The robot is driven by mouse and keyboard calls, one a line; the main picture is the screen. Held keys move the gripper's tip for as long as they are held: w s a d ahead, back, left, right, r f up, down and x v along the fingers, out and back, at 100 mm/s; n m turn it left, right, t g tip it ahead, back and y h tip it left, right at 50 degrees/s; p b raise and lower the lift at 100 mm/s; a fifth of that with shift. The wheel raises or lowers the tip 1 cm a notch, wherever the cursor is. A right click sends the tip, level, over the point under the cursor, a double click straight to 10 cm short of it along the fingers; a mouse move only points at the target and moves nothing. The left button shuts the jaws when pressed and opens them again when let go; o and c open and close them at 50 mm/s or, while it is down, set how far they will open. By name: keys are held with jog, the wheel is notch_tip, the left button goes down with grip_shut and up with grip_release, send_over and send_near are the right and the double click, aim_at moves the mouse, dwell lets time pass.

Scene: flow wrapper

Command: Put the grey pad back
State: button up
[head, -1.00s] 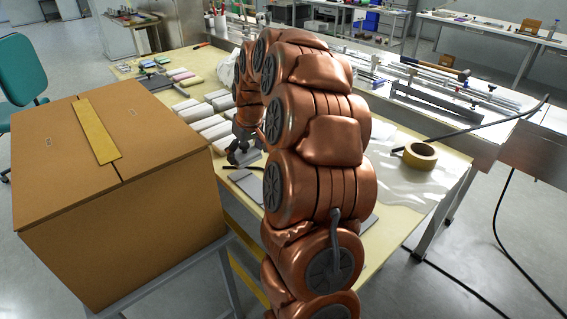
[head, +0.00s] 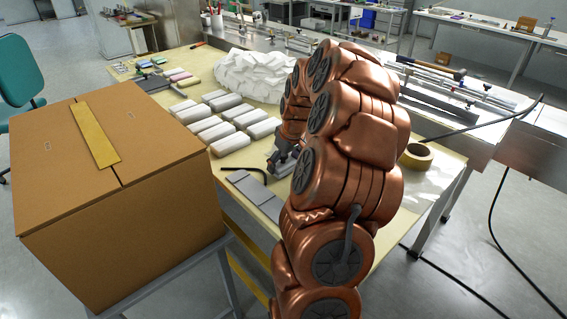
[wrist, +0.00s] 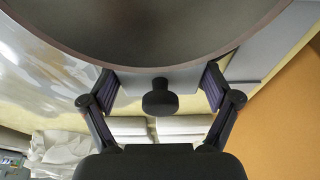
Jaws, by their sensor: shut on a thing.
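My gripper (head: 283,158) is low over the table, to the right of the cream blocks and partly hidden by my arm. In the wrist view my gripper (wrist: 158,88) has its fingers shut on the two sides of a light grey pad (wrist: 130,88). A black knob in front and a large round shape above hide much of this pad. A row of flat grey pieces (head: 250,188) lies on the table just left of the gripper and runs behind my arm. Grey pieces also show at the upper right of the wrist view (wrist: 262,50).
Several cream blocks (head: 216,132) lie in rows left of the gripper. A thin black bent piece (head: 260,171) lies beside the grey row. Crumpled white film (head: 250,75) is behind. A large cardboard box (head: 115,190) stands at left; a tape roll (head: 417,156) lies at right.

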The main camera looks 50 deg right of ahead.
jog(key=shift+f, duration=0.45)
jog(key=shift+f, duration=0.1)
jog(key=o, duration=1)
jog(key=shift+c, duration=0.2)
